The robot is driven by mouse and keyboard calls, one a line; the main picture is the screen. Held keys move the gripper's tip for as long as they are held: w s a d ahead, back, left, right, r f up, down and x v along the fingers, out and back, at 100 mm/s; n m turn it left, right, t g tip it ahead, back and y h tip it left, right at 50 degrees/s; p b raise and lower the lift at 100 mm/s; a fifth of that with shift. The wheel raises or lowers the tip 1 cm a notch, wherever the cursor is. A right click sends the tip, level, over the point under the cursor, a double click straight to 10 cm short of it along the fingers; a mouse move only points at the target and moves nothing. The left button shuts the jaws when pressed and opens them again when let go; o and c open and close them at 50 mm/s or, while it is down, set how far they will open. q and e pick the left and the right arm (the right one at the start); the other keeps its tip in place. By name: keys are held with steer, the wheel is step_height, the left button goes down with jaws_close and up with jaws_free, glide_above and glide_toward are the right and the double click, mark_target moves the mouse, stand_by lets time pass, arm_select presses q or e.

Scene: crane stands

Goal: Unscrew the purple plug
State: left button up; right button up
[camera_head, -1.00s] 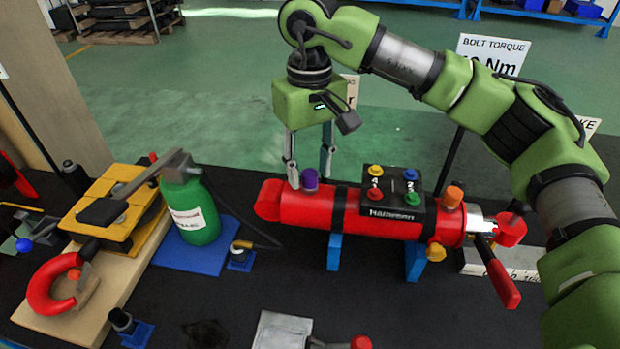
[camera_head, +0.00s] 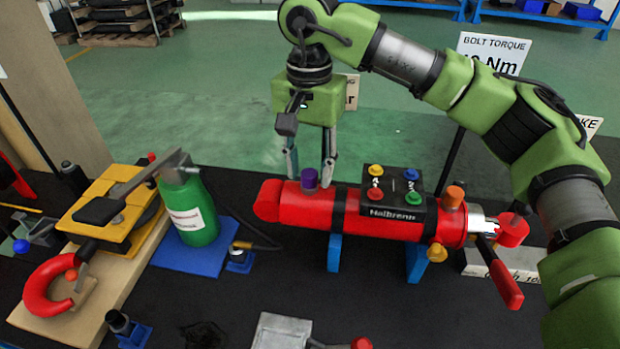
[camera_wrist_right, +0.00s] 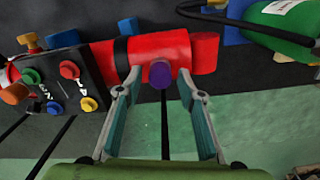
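The purple plug (camera_head: 309,178) stands upright on top of the left part of the red cylinder (camera_head: 312,207). My right gripper (camera_head: 309,176) points down at the plug, one finger on each side of it in the head view. In the right wrist view the plug (camera_wrist_right: 160,75) lies between the tips of my open right gripper (camera_wrist_right: 160,84). Gaps show between the plug and the fingers there, so I see no grip on it. My left gripper is not in view.
A black block (camera_head: 394,200) with coloured knobs and an orange plug (camera_head: 453,196) sit on the cylinder's right part. A green bottle (camera_head: 190,212) stands on a blue plate to the left. A yellow clamp block (camera_head: 108,205) and a red shackle (camera_head: 42,284) lie farther left.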

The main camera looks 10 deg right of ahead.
steer(key=m, duration=0.3)
steer(key=shift+m, duration=0.3)
steer(key=m, duration=0.3)
steer(key=shift+m+b, duration=0.35)
steer(key=shift+m, duration=0.05)
steer(key=m, duration=0.3)
steer(key=shift+m, duration=0.4)
steer(key=m, duration=0.4)
steer(key=shift+b, duration=0.35)
jaws_close()
steer(key=shift+r, duration=0.15)
